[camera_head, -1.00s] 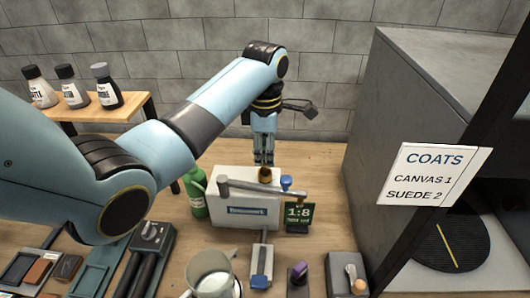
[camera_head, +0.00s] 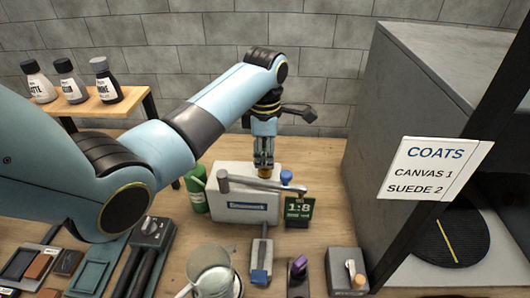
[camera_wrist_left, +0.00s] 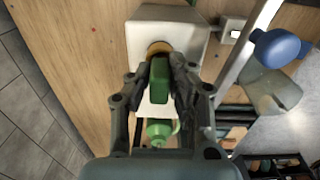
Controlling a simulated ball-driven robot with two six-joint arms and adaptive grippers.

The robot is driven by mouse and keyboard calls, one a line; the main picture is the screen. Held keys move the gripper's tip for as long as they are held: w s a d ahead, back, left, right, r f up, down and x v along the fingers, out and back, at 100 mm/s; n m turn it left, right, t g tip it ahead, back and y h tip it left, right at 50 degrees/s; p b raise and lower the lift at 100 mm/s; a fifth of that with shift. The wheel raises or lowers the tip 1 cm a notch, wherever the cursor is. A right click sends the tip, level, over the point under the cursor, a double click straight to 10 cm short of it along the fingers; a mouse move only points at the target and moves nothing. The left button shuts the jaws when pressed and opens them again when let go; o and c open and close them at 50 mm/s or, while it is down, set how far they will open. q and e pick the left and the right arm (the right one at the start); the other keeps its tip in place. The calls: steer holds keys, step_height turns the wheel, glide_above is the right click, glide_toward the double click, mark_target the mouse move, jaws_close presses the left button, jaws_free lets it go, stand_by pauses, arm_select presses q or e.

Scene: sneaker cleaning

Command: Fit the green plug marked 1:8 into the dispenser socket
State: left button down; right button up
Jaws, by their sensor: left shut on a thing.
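My left gripper (camera_head: 263,163) points down over the top of the white dispenser (camera_head: 235,207). In the left wrist view its fingers (camera_wrist_left: 160,75) are shut on a green plug (camera_wrist_left: 159,85). The plug's tip overlaps the brass-coloured socket ring (camera_wrist_left: 158,47), which shows in the head view (camera_head: 265,173) right under the fingertips. I cannot tell how far the plug is inside the ring. Any marking on the plug is not readable. A dark sign reading 1:8 (camera_head: 299,208) stands at the dispenser's right front. My right gripper is not in view.
A metal spout arm (camera_head: 255,186) and a blue knob (camera_head: 286,176) sit beside the socket. A green bottle (camera_head: 197,189) stands left of the dispenser. A clear jug (camera_head: 209,268) is in front. A grey cabinet (camera_head: 410,110) stands to the right.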

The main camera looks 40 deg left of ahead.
arm_select(q)
steer(key=shift+f, duration=0.45)
steer(key=c, duration=1.1)
jaws_free()
steer(key=shift+c, duration=0.2)
step_height(320, 180, up, 12)
steer(key=shift+s, duration=0.1)
